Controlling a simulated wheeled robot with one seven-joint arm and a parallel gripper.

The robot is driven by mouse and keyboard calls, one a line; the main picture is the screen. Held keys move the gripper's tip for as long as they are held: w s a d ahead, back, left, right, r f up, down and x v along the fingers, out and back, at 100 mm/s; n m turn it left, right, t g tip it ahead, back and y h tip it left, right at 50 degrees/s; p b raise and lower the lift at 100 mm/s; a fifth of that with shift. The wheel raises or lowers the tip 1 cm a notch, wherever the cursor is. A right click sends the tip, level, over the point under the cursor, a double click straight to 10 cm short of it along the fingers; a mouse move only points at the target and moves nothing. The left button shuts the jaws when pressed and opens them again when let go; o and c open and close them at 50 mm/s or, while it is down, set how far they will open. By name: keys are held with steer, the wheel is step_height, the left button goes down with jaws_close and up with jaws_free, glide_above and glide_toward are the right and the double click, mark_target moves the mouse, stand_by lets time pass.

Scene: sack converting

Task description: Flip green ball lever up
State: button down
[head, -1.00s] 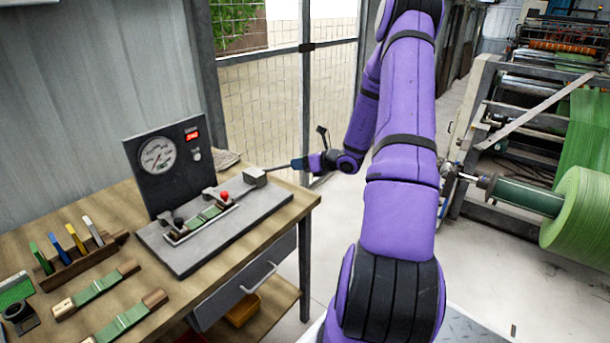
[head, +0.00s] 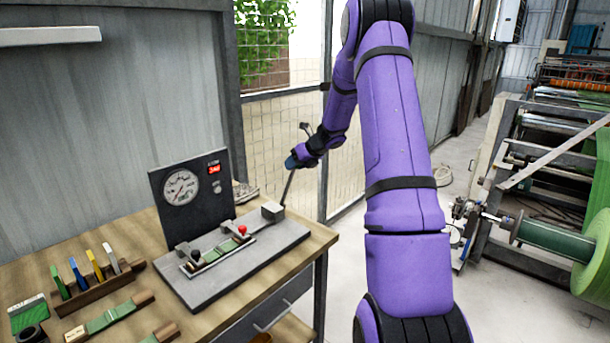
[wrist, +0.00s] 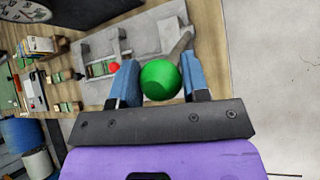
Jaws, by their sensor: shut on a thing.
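The green ball (wrist: 160,80) sits on the end of its lever and lies between the two blue fingers of my gripper (wrist: 161,82) in the wrist view. My gripper (head: 292,163) is shut on it. In the head view the fingers hide the ball. The lever's rod (head: 288,187) rises steeply, close to upright, from the grey block (head: 272,211) at the right end of the grey plate (head: 205,287).
A dark panel with a gauge (head: 182,188) stands behind the plate. Red (head: 242,229) and black (head: 196,254) knobs sit on the fixture. A tool rack (head: 92,290) is at left on the bench. A mesh fence (head: 260,135) stands behind my arm.

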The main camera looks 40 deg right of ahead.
steer(key=w+r, duration=0.1)
steer(key=w, duration=0.8)
steer(key=shift+a+r, duration=0.35)
steer(key=shift+a, duration=0.05)
steer(key=c, duration=0.6)
jaws_free()
steer(key=shift+c, duration=0.2)
steer(key=shift+s, duration=0.1)
steer(key=v, duration=1)
steer(key=shift+s+r, duration=0.15)
steer(key=shift+s, duration=0.1)
steer(key=shift+d, duration=0.15)
